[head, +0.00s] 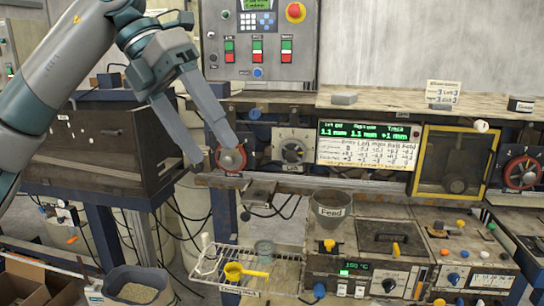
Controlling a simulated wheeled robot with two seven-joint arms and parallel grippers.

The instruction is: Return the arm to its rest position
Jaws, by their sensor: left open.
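My left arm comes in from the upper left. My left gripper (209,151) is open and empty, its two grey fingers pointing down and spread apart. Its right fingertip is in front of or beside a red-ringed dial (231,158) on the machine; I cannot tell whether they touch. My right gripper is not in view.
A control panel (262,45) with a red emergency button (296,12) stands behind. A wire rack (283,268) holds a yellow scoop (245,271). A Feed cup (331,209) stands on the machine front. A bin of pellets (138,291) sits lower left.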

